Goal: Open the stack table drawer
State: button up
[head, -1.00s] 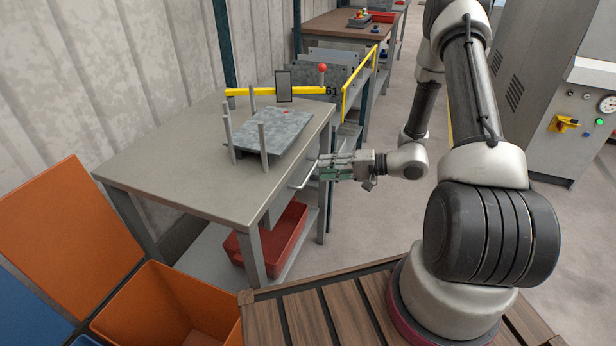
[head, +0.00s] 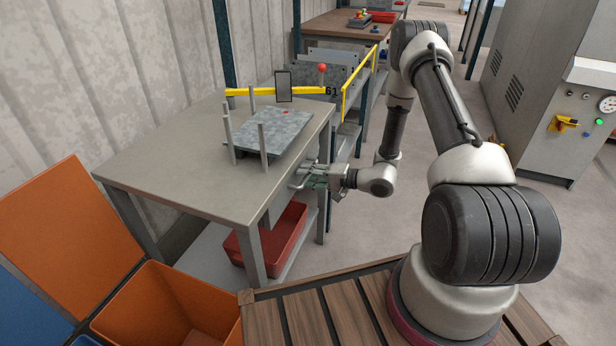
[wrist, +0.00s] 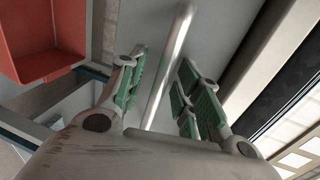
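The stack table (head: 185,165) stands left of my arm, with metal sheets (head: 270,135) between upright posts on its top. Its drawer is under the tabletop, and the drawer front is mostly hidden in the head view. The drawer handle is a pale metal bar (wrist: 168,70) in the wrist view; its end also shows in the head view (head: 296,183). My gripper (head: 308,178) is at the handle. In the wrist view my gripper (wrist: 163,85) is open, with green-padded fingers on either side of the bar and gaps between pads and bar.
A red bin (head: 275,240) sits on the table's lower shelf. An orange open box (head: 165,305) is at the front left. A yellow rail (head: 358,85) and a red-knobbed lever (head: 322,69) are behind the table. A grey cabinet (head: 535,100) stands at the right, with clear floor between.

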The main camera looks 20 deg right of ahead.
grip_shut()
jog(key=f+v, duration=0.3)
jog(key=v, duration=1.1)
jog(key=d+f+v, duration=0.1)
jog(key=f+v, duration=0.2)
jog(key=v, duration=1.1)
jog(key=shift+s, duration=0.4)
jog(key=shift+d+r, duration=0.1)
jog(key=shift+d, duration=0.05)
grip_release()
